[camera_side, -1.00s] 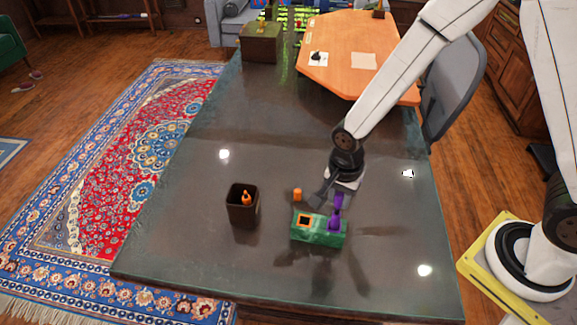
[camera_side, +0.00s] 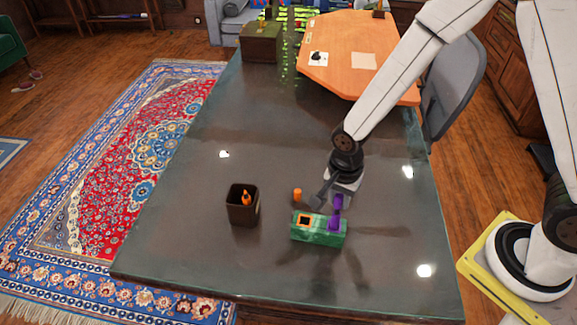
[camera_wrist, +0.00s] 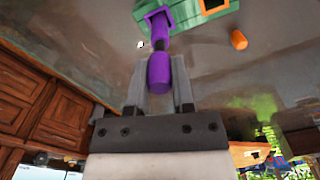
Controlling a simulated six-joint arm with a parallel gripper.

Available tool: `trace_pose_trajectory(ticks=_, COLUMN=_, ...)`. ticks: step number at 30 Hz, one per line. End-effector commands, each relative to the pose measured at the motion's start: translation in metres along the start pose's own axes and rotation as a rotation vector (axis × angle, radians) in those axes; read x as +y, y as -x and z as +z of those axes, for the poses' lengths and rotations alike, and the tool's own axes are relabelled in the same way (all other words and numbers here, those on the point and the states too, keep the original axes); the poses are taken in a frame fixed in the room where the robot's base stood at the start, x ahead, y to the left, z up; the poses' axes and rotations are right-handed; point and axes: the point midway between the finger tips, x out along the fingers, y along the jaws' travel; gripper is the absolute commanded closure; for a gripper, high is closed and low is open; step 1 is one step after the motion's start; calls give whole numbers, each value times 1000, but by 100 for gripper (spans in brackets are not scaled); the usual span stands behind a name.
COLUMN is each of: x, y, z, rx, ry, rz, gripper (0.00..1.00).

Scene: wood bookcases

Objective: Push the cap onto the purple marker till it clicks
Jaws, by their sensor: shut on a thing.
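The purple marker (camera_side: 335,222) stands upright in the right end of a green holder block (camera_side: 316,238). Its lower part also shows in the wrist view (camera_wrist: 161,20). My gripper (camera_wrist: 159,80) is shut on the purple cap (camera_wrist: 159,72), which sits between the two fingers. In the side view the cap (camera_side: 338,202) is right above the marker, roughly in line with it. A dark section shows between cap and marker in the wrist view. How far the cap covers the tip is hidden.
The holder's orange-rimmed hole (camera_side: 305,220) looks empty. A small orange cap (camera_side: 297,195) stands on the dark table behind the holder. A dark cup (camera_side: 242,212) with an orange item in it stands at left. The table's front right is clear.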

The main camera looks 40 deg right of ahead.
Motion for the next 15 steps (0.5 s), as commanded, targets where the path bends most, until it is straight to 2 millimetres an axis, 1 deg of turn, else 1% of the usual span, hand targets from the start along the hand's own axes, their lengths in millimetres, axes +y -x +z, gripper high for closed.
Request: trace_pose_trajectory(ticks=15, x=0, y=-8, z=0, rx=0, ry=0, rz=0, gripper=100)
